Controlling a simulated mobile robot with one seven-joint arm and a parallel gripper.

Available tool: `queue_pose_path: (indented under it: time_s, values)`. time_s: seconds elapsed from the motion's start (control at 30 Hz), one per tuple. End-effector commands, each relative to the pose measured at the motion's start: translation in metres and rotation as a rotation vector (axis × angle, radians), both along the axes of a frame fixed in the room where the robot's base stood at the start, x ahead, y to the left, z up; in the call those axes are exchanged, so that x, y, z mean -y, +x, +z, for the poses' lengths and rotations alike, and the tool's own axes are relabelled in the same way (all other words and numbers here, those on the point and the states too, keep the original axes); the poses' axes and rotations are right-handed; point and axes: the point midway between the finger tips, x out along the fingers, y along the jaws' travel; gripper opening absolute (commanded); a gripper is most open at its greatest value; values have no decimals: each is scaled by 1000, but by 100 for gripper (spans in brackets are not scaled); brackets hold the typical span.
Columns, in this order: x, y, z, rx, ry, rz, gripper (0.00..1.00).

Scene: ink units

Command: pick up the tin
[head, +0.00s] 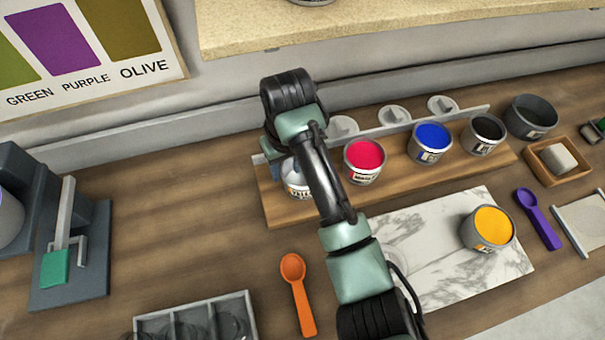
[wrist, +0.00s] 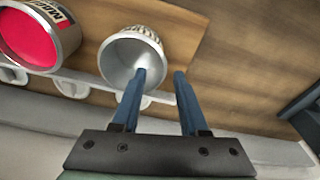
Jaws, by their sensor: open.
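A pale tin with a printed label (head: 296,187) stands at the left end of the wooden rack, mostly hidden behind my arm in the head view. In the wrist view this tin (wrist: 116,62) has an open mouth and a plain grey-white inside. I cannot tell how deep the left finger is. Tins of red (head: 364,160), blue (head: 431,141) and black (head: 484,133) share the rack.
The red tin (wrist: 38,38) is close on the left in the wrist view. A yellow tin (head: 488,229) stands on a marble slab (head: 420,250). Lids (head: 394,115) lie behind the rack. An orange scoop (head: 298,290) lies in front.

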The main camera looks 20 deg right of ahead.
Motion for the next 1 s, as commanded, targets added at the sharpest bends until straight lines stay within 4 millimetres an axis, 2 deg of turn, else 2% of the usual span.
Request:
queue_pose_path:
  time_s: [0.17,0.4,0.7,0.77,0.93,1.0]
  values:
    - [0,0,-14,-3,0,-1,43]
    - [-2,3,-48,-3,-1,0,43]
    - [-2,4,-55,0,-1,1,43]
    - [-2,4,-55,0,-1,1,34]
    - [-2,4,-54,0,-1,1,4]
    - [-2,4,-54,0,-1,1,0]
